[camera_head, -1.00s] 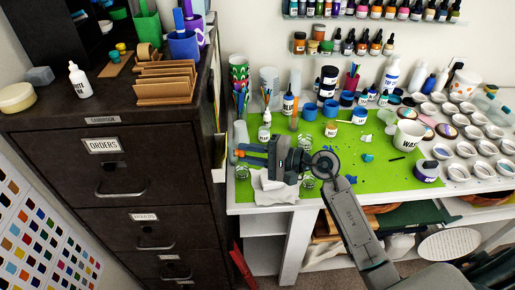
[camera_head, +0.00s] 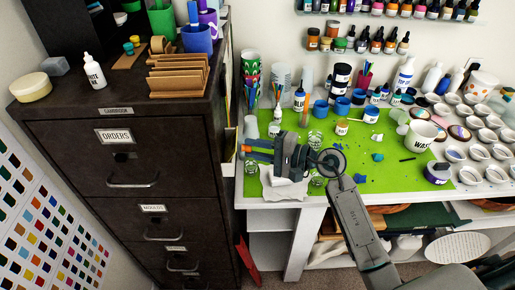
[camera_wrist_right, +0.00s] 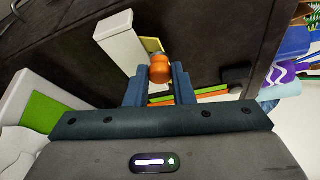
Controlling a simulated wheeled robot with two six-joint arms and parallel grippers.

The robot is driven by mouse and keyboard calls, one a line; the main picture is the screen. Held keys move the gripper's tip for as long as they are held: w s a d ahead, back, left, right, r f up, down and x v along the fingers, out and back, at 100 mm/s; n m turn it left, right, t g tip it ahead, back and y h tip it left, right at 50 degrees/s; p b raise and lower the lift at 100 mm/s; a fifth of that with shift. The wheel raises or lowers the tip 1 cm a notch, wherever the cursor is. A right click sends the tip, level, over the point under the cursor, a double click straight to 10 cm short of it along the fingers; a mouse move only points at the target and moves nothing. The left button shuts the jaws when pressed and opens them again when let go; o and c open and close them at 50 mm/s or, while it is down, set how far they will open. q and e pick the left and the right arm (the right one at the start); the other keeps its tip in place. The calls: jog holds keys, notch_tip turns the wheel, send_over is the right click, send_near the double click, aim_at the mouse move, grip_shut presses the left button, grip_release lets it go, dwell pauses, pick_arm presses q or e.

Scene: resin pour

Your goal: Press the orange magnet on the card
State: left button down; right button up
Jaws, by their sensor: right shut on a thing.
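My right gripper (camera_head: 247,150) is beside the right side of the dark cabinet, with its fingers pointing left toward it. In the right wrist view, my right gripper (camera_wrist_right: 160,80) is shut on the orange magnet (camera_wrist_right: 160,69), a rounded knob held at the fingertips. A small yellow patch (camera_wrist_right: 152,45) shows just beyond the magnet, next to a white block-like piece (camera_wrist_right: 119,40). I cannot tell whether this patch is the card, nor whether the magnet touches it. My left gripper is not in view.
The dark cabinet (camera_head: 140,215) stands at the left with jars and wooden racks on top. A white table with a green mat (camera_head: 385,175) stands at the right, crowded with cups and bottles. A crumpled white cloth (camera_head: 284,190) lies below my right gripper.

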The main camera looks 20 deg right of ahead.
aim_at(244, 149)
jog(key=shift+w+a+b, duration=0.15)
jog(key=shift+w+a, duration=0.1)
jog(key=shift+a, duration=0.55)
jog(key=shift+w+a+b, duration=0.15)
jog(key=shift+w+a, duration=0.05)
jog(key=shift+a, duration=0.55)
dwell(0.7)
jog(key=o, duration=0.8)
jog(key=shift+o, duration=1.1)
jog(key=shift+f, duration=0.3)
jog(key=shift+s, duration=0.1)
jog(key=c, duration=0.4)
jog(key=shift+o, duration=0.2)
